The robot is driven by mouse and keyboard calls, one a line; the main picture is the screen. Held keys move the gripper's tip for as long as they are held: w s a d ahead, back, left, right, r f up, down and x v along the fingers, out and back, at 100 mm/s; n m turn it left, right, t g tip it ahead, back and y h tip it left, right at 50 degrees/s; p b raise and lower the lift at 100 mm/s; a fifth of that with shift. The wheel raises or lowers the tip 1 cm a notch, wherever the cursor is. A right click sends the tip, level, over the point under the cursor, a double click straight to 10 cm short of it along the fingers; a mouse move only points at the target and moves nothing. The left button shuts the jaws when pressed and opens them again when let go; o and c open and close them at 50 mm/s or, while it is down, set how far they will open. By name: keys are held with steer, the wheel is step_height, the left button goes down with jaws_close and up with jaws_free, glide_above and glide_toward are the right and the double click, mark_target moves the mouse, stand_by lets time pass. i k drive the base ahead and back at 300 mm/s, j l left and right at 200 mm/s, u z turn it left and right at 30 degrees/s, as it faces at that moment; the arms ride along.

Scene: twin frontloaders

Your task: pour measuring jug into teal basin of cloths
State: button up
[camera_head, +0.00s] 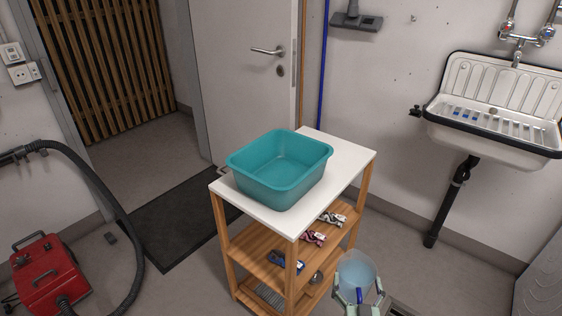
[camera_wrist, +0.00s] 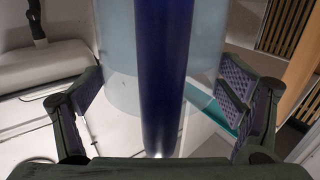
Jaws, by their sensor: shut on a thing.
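The teal basin (camera_head: 262,186) stands on the white top of a wooden trolley in the head view. No cloths show in the part of its inside that I can see. A sliver of teal shows behind the right finger in the wrist view (camera_wrist: 215,113). The measuring jug (camera_head: 355,268) is pale blue and translucent, with a dark blue handle. It is at the bottom of the head view, to the right of and nearer than the basin. My gripper (camera_head: 359,294) is shut on the jug's handle (camera_wrist: 162,75). The jug's contents cannot be made out.
The trolley's white top (camera_head: 344,160) has bare room right of the basin. Its lower shelf (camera_head: 250,243) holds small packets and tools. A red vacuum cleaner (camera_head: 48,277) with a hose stands at left. A wall sink (camera_head: 490,133) is at right.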

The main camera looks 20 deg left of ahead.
mark_target(279, 167)
steer(key=k+j, duration=0.35)
steer(key=j+u, duration=0.3)
steer(key=j, duration=0.45)
steer(key=i+j+z, duration=0.1)
steer(key=j, duration=0.2)
